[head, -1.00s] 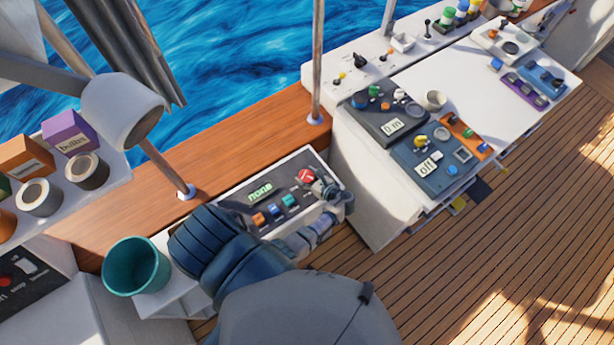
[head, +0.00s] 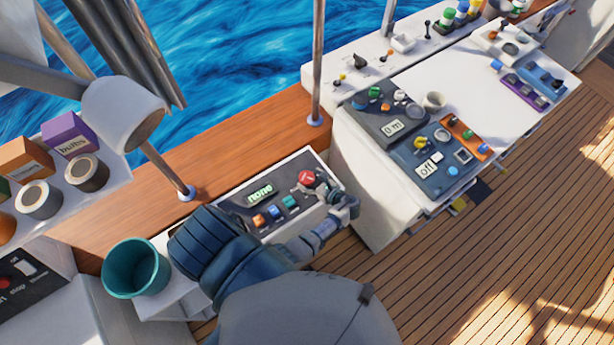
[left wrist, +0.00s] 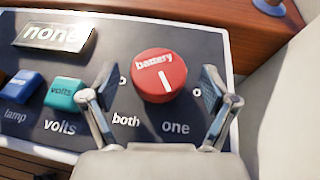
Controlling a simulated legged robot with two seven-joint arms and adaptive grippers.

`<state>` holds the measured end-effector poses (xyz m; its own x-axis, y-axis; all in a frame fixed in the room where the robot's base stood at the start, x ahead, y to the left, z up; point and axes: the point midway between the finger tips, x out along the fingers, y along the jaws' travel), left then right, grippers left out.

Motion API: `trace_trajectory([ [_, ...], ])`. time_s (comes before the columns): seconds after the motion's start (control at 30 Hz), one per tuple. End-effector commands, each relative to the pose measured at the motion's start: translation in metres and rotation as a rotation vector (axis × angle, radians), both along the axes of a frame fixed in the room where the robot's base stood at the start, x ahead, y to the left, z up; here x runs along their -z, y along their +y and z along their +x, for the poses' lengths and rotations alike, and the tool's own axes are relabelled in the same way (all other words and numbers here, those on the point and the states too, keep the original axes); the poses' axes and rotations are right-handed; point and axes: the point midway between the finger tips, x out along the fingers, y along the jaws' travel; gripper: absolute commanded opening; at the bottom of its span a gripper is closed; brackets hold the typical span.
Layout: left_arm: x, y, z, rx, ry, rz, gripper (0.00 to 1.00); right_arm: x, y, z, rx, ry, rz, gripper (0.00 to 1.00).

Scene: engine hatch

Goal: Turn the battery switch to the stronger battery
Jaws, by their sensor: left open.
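The red battery switch (head: 306,177) is a round knob on a dark panel (head: 235,203). In the left wrist view the knob (left wrist: 159,75) reads "battery", and its white mark points down, between the labels "both" and "one". A display (left wrist: 54,36) on the panel reads "none". My left gripper (head: 328,196) is open at the panel's right end. In the left wrist view its fingers (left wrist: 154,92) stand apart on either side of the knob, with gaps to it. A teal "volts" button (left wrist: 65,93) and a blue "lamp" button (left wrist: 22,85) sit left of the knob. My right gripper is not in view.
A teal cup (head: 136,268) stands left of my arm. Purple and orange boxes and round tins fill the shelf (head: 115,170) at left. A metal post (head: 317,60) rises behind the panel. A white console (head: 375,195) with more devices stands right of it.

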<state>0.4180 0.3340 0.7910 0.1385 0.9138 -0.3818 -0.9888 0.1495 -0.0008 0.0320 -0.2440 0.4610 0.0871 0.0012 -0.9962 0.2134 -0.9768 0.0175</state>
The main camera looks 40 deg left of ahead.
Motion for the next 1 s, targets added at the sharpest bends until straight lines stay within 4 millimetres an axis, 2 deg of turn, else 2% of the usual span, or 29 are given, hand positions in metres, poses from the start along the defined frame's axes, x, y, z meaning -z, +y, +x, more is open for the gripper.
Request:
trace_trajectory([
  [0.2,-0.018,-0.047,-0.006,0.002,0.000,-0.003,0.86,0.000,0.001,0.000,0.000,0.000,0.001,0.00],
  [0.4,-0.031,-0.077,-0.010,0.001,0.001,-0.001,0.86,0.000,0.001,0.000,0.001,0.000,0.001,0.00],
  [0.57,-0.036,-0.087,-0.012,0.001,0.000,0.001,0.86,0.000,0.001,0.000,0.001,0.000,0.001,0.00],
  [1.0,-0.036,-0.087,-0.012,0.001,0.000,0.001,0.86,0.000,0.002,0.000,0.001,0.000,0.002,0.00],
])
